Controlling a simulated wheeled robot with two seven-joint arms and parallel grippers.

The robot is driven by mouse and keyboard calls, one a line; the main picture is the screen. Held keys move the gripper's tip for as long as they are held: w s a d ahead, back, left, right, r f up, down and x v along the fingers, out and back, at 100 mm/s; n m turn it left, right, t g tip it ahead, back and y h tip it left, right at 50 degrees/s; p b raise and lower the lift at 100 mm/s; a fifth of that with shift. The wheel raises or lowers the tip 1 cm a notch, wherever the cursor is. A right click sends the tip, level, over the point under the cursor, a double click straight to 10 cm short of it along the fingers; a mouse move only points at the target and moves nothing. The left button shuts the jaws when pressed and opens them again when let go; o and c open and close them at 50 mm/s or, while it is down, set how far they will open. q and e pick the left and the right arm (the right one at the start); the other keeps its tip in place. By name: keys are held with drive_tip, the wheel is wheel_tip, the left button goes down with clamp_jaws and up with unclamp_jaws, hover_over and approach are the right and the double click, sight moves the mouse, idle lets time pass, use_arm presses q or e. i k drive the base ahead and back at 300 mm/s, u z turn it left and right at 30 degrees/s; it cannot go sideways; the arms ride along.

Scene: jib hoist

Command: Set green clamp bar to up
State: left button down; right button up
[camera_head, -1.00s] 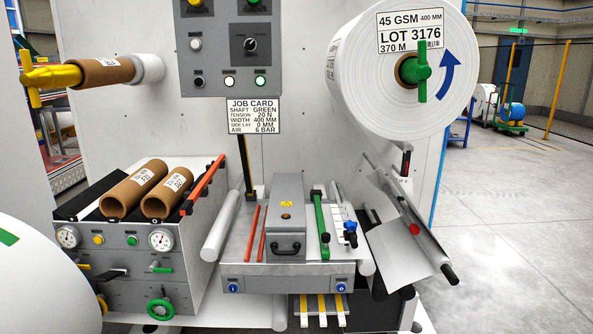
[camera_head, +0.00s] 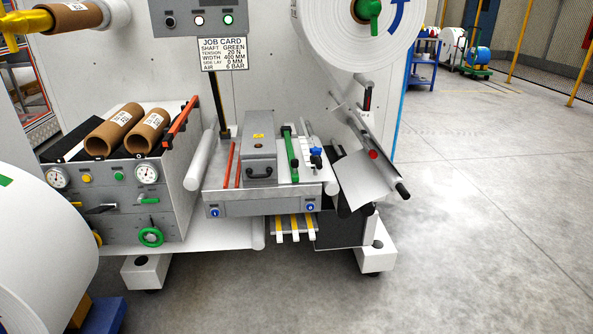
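The green clamp bar (camera_head: 291,148) lies along the top of the grey splice table (camera_head: 212,186), to the right of the grey box with a black handle (camera_head: 259,160). It runs from the table's back toward its front and looks lowered, lying close to the surface. A darker end piece shows at its far end. Neither of my grippers is in view, and nothing touches the bar.
Red bars (camera_head: 234,163) lie left of the box. A blue-knobbed part (camera_head: 316,155) sits right of the green bar. A large white roll (camera_head: 38,245) stands at the near left. White machine feet (camera_head: 376,250) stick out below.

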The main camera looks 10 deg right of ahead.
sight(294, 163)
drive_tip(key=u, duration=0.8)
drive_tip(key=i, duration=0.95)
drive_tip(key=z, duration=0.55)
